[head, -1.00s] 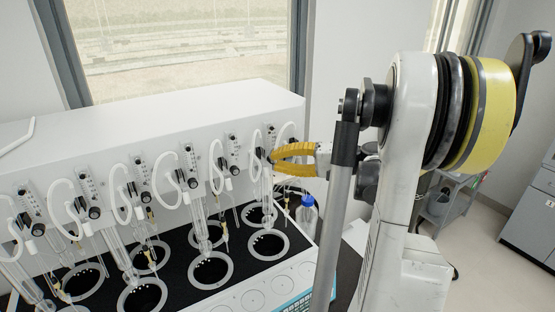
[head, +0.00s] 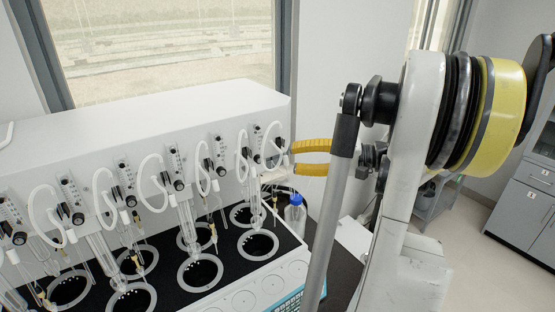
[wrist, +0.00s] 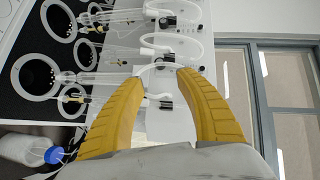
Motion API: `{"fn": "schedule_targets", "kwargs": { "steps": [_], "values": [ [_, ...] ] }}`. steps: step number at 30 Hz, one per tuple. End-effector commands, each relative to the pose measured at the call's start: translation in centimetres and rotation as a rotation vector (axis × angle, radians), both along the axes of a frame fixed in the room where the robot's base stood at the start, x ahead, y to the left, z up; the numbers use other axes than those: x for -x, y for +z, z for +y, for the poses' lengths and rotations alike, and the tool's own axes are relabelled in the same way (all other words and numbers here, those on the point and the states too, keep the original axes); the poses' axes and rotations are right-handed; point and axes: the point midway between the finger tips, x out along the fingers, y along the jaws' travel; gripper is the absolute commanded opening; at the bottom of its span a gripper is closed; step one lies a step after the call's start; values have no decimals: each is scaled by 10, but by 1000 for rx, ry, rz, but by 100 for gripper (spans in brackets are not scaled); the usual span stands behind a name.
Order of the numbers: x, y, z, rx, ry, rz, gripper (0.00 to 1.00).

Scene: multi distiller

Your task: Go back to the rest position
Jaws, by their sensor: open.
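My gripper (head: 292,157) has yellow fingers and is open. In the head view it is at the right end of the white distiller (head: 150,115), close to the last clamp and looped white tube. In the wrist view the fingers (wrist: 160,78) are spread apart, with the distiller's white tubes and black knobs beyond and between their tips. Nothing is held between them. Whether a fingertip touches a tube is not clear. In the head view my arm hides part of the gripper's base.
A clear bottle with a blue cap (head: 295,212) stands right of the distiller; it also shows in the wrist view (wrist: 30,150). Glass tubes hang above several round wells on the black top (head: 222,240). Grey cabinets (head: 520,190) stand far right, with open floor before them.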

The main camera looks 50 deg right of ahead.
Motion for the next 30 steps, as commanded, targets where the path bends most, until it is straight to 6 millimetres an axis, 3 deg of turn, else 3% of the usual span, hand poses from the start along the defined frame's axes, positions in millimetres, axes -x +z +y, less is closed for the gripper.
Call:
{"fn": "schedule_targets", "kwargs": {
  "steps": [7, 25, 28, 30],
  "values": [
    [21, 4, -13, 1, 0, -1, 42],
    [21, 3, -12, 0, 1, 1, 42],
    [11, -3, 0, 8, 12, 27, 42],
    [-4, -17, 23, 25, 32, 79, 42]
  ]
}}
